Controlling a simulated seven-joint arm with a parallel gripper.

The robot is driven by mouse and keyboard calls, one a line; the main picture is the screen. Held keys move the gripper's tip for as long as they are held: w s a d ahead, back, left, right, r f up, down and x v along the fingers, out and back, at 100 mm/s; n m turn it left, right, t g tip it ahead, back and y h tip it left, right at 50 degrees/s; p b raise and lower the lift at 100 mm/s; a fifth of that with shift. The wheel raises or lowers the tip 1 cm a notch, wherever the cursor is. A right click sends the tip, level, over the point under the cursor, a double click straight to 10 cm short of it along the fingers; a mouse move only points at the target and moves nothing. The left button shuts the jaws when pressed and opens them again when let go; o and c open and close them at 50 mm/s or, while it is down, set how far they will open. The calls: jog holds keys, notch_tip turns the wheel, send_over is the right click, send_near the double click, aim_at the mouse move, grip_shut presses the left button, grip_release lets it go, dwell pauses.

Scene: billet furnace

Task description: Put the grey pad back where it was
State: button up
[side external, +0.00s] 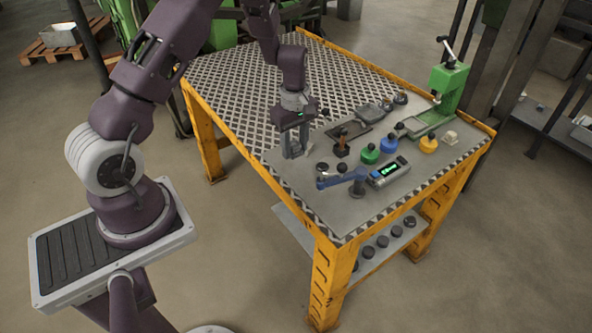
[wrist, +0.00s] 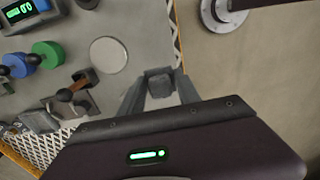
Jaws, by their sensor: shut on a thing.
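My gripper (side external: 294,152) is over the near left part of the bench's grey plate in the side view. In the wrist view its fingers (wrist: 160,82) are shut on a small dark grey block, which looks like the grey pad (wrist: 159,86). The fingers hide the sides of the pad. The pad is close to the patterned edge of the bench. In the side view it is hard to make out between the fingers, and I cannot tell whether it touches the plate. A pale round disc (wrist: 108,55) lies beside it in the wrist view.
A wooden-handled stamp (side external: 341,146), green pot (side external: 370,154), blue pot (side external: 388,145), yellow pot (side external: 429,145), digital display (side external: 388,172) and blue clamp (side external: 342,180) stand right of my gripper. A green press (side external: 449,88) stands farther back. The perforated bench top (side external: 270,75) behind is clear.

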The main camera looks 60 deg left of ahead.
aim_at(295, 174)
notch_tip(295, 174, down, 8)
jog(key=shift+r, duration=0.2)
jog(key=shift+f, duration=0.15)
jog(key=o, duration=1.3)
